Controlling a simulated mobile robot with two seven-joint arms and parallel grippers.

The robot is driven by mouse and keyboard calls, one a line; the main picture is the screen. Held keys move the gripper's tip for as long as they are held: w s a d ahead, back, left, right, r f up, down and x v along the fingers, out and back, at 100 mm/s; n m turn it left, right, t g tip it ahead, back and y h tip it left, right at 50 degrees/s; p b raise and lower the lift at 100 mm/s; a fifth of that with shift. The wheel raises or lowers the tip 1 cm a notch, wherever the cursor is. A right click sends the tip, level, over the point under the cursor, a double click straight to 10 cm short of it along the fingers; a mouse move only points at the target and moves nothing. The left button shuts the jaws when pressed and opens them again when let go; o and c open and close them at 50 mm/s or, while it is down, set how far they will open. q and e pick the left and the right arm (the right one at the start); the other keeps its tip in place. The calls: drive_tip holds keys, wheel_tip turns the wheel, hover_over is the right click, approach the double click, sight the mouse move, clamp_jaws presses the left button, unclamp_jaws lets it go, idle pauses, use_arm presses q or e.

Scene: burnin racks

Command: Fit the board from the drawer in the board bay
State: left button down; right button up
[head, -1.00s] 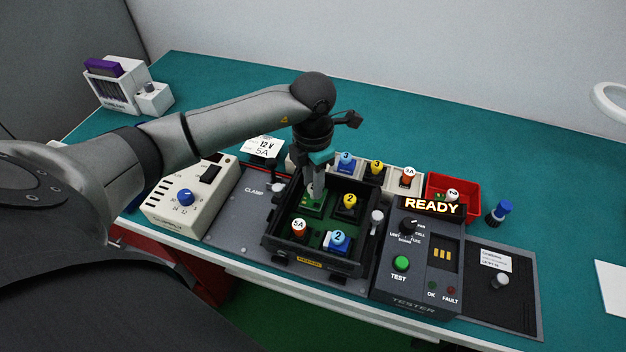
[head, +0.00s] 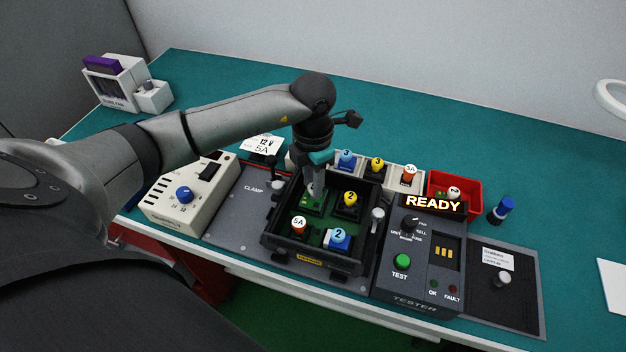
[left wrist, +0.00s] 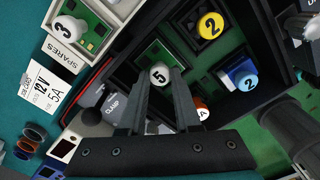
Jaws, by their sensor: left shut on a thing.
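A black open box (head: 262,240) with several bays stands on the grey clamp plate. My left gripper (head: 314,190) reaches down into its back left bay and is shut on the white knob marked 5 (left wrist: 160,74) of a small green board (head: 312,204). In the left wrist view the fingers (left wrist: 157,85) stand on either side of this knob, and the board lies at the bay; whether it is fully seated I cannot tell. The other bays hold a yellow knob 2 (head: 351,198), a blue knob 2 (head: 339,237) and an orange knob 5A (head: 299,222). My right gripper is not in view.
A tester (head: 415,285) reading READY stands right of the box. A white power supply (head: 165,212) stands left. Behind are a spares tray (head: 390,186) with knobbed boards and a red bin (head: 472,184).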

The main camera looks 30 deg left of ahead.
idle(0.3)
use_arm(q)
drive_tip(key=c, duration=0.5)
unclamp_jaws()
drive_tip(key=shift+r+p, duration=1.9)
drive_tip(key=shift+r, duration=0.55)
drive_tip(key=shift+r, duration=0.1)
wheel_tip(320, 180, up, 4)
drive_tip(key=p, duration=0.3)
